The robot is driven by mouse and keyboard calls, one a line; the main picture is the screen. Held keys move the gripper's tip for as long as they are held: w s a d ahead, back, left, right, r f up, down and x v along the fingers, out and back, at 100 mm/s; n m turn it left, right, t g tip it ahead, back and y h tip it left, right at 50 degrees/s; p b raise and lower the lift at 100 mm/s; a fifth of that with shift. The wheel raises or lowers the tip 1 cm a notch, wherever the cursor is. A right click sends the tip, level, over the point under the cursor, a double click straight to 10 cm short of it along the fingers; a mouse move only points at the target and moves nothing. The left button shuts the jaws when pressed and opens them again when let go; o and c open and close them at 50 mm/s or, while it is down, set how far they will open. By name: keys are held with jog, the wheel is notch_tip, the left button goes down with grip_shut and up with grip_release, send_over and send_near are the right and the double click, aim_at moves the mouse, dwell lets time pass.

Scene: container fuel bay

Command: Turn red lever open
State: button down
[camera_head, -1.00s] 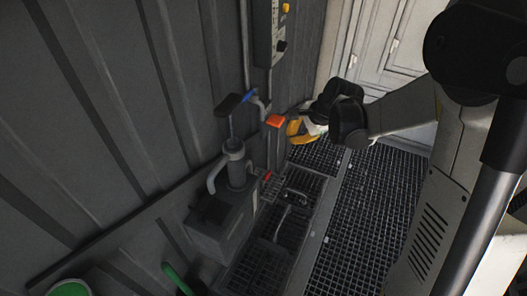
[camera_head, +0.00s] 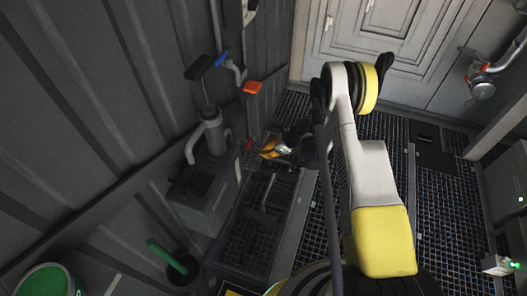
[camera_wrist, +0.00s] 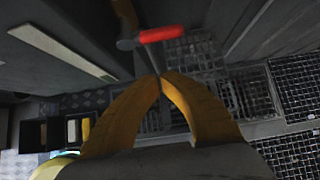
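The red lever (camera_wrist: 163,34) lies across the upper middle of the wrist view, with a grey end on its left. It also shows as a small red piece by the wall in the head view (camera_head: 248,144). My gripper (camera_head: 266,152) is low by the wall, just right of the lever. In the wrist view, its two yellow fingers (camera_wrist: 159,76) meet at their tips, a little below the red grip in the picture. They appear shut, with the red grip outside them. A thin rod runs behind the tips; contact with it cannot be told.
A grey hand pump (camera_head: 212,137) stands left of my gripper. An orange box (camera_head: 252,87) is on the wall pipe above. A green bucket (camera_head: 45,281) is at the lower left. Grated floor (camera_head: 385,128) extends to the right.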

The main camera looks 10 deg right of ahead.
jog(key=b+x, duration=0.3)
jog(key=x, duration=0.5)
notch_tip(320, 180, up, 5)
jog(key=shift+w+a+f+b, duration=0.1)
jog(key=shift+w+b, duration=0.05)
jog(key=shift+b, duration=0.25)
jog(key=shift+w, duration=0.1)
